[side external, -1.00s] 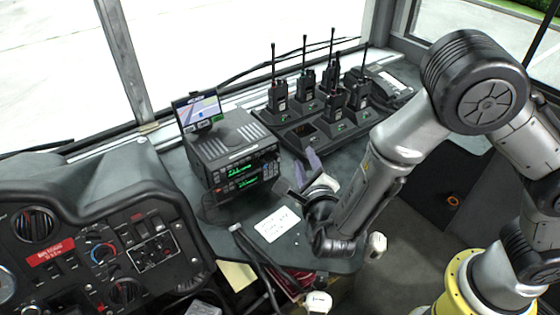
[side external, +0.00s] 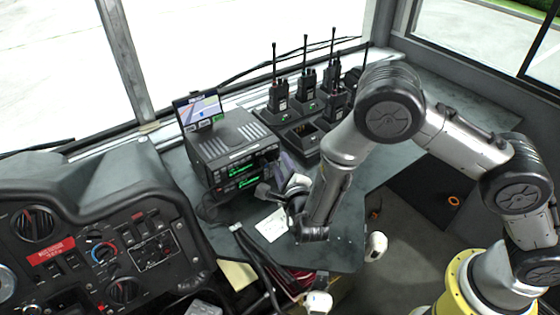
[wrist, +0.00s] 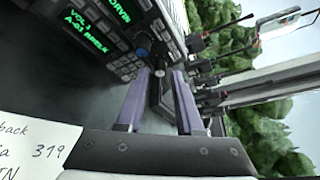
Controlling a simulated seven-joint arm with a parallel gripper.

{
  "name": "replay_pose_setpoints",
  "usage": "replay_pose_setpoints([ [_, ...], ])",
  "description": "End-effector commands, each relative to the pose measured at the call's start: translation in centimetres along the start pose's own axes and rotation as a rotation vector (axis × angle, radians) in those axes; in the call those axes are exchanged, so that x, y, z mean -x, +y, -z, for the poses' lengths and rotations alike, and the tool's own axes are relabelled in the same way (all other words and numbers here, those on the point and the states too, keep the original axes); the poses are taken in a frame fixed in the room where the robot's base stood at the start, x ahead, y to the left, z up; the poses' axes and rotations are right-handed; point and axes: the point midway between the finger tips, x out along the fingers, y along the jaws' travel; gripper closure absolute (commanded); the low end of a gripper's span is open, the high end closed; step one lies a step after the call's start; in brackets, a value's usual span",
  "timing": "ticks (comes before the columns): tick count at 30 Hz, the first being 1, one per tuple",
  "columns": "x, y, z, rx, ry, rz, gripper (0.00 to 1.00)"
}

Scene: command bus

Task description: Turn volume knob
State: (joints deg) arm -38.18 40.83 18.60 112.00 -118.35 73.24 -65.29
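The black two-way radio (side external: 226,146) stands on the grey dash shelf, its front panel showing lit green text. In the wrist view the radio (wrist: 118,38) fills the upper left, with text including "VOL".
A small navigation screen (side external: 199,110) stands atop the radio. Handheld radios (side external: 305,85) stand upright in a charger behind and right. A handwritten paper note (side external: 272,226) lies in front. The dashboard (side external: 110,240) with switches is at left.

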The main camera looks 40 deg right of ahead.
Motion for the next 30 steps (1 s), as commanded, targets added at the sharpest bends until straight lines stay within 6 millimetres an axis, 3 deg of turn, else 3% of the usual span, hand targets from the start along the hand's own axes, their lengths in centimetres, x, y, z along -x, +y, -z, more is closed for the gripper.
replay_pose_setpoints([
  [6,-1.9,0.0,0.0,-0.001,0.000,0.001,0.64],
  [16,-2.2,0.0,0.0,0.000,-0.001,0.000,0.64],
  [22,-2.1,0.0,0.0,0.000,-0.001,0.000,1.00],
  [30,-2.1,0.0,0.0,-0.002,0.000,0.000,1.00],
])
